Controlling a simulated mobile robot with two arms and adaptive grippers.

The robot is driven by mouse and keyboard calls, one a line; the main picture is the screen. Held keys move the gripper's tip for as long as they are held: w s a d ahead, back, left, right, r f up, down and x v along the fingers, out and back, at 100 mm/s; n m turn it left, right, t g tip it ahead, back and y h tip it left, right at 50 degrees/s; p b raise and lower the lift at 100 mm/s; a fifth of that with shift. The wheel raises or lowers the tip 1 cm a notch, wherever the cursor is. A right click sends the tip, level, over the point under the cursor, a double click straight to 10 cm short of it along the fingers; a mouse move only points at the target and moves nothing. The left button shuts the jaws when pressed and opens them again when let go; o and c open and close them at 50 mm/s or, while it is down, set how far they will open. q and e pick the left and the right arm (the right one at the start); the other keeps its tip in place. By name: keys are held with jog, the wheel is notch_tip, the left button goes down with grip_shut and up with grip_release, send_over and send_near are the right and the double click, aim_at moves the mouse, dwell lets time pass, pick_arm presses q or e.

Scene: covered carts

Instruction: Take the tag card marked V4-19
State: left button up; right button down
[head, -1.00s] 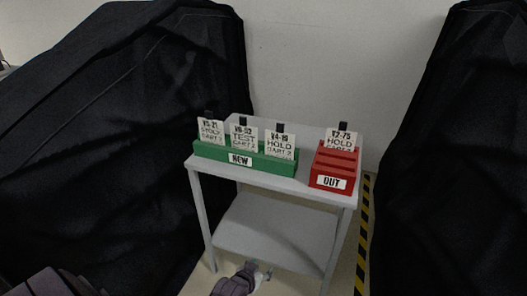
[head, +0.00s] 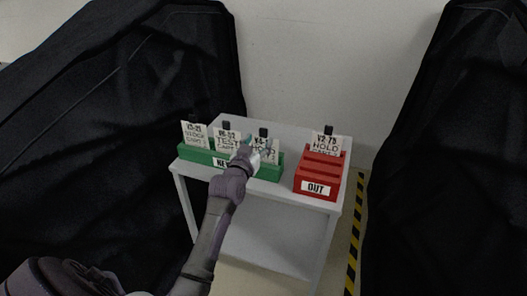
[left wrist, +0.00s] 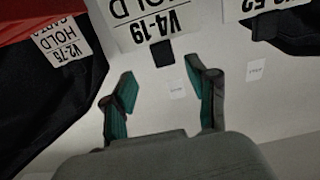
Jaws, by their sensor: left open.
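The white tag card V4-19 (head: 271,152), with a black tab on top, stands at the right end of the green NEW rack (head: 269,173). My left gripper (head: 248,154) is in front of the rack and hides part of this card. In the left wrist view the V4-19 card (left wrist: 150,26) appears upside down, its black tab pointing towards the open fingers (left wrist: 164,88). The fingers are spread to either side of the tab's line, apart from the card, with nothing between them. My right gripper is not in view.
Cards V3-21 (head: 194,134) and V6-52 (head: 226,140) share the green rack. Card V2-75 (head: 326,144) stands in the red OUT rack (head: 318,174) on the right. Both racks are on a grey cart (head: 286,127). Black covers flank it left and right.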

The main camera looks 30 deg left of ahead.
aim_at(263, 132)
pick_arm(q)
jog(key=shift+a+p+x, duration=0.2)
jog(key=shift+p+x, duration=0.25)
jog(key=shift+x, duration=2.8)
jog(key=shift+s, duration=0.1)
jog(key=shift+c, duration=0.3)
grip_shut()
